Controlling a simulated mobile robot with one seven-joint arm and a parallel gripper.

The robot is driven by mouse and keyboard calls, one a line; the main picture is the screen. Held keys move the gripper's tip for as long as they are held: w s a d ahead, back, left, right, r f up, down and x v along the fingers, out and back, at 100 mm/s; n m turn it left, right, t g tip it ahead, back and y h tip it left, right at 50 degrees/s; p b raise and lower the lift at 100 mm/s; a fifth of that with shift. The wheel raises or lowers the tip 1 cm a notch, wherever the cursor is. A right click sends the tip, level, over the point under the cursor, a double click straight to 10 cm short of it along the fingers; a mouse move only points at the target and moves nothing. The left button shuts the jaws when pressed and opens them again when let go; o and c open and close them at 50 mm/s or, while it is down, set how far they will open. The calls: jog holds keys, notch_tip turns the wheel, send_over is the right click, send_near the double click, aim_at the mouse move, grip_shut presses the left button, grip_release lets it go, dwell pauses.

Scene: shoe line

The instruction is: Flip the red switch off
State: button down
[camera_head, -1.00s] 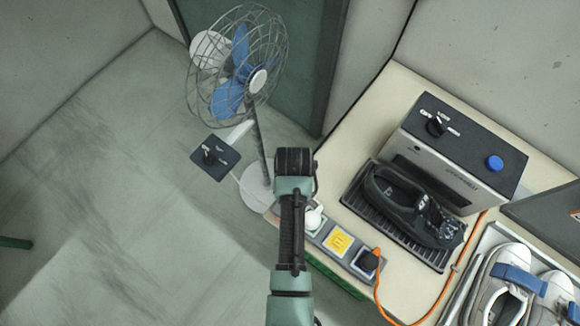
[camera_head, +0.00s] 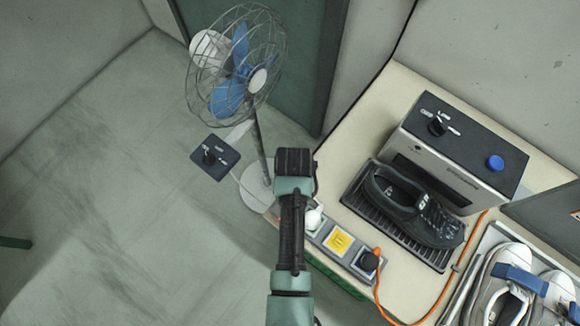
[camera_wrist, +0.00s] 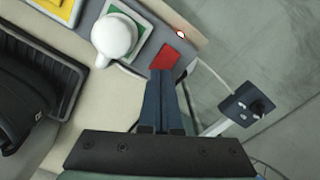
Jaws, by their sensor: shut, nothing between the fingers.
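The red switch (camera_wrist: 166,56) is a flat red square on the end of the grey power strip (camera_wrist: 192,32) in the wrist view. Its tilt cannot be told. My gripper (camera_wrist: 162,74) is shut and empty. In the wrist view its fingertips appear right at the switch's lower edge and cover part of it; whether they touch cannot be told. In the head view the power strip (camera_head: 316,236) shows beside my arm, and my arm seems to hide the red switch. A small pale light (camera_wrist: 182,34) with a red rim sits beyond the switch.
A white plug (camera_wrist: 113,37) sits in the strip beside the switch. The strip also has a yellow panel (camera_head: 339,242) and a black plug (camera_head: 368,261) with an orange cable. A black shoe (camera_head: 410,205) lies on a rack. A fan (camera_head: 243,75) stands on the floor.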

jog(key=shift+f+b, duration=0.75)
jog(key=shift+f, duration=0.35)
dwell(0.3)
notch_tip(320, 180, up, 7)
jog(key=p, duration=0.7)
jog(key=shift+r, duration=0.1)
jog(key=shift+w, duration=0.1)
dwell(0.5)
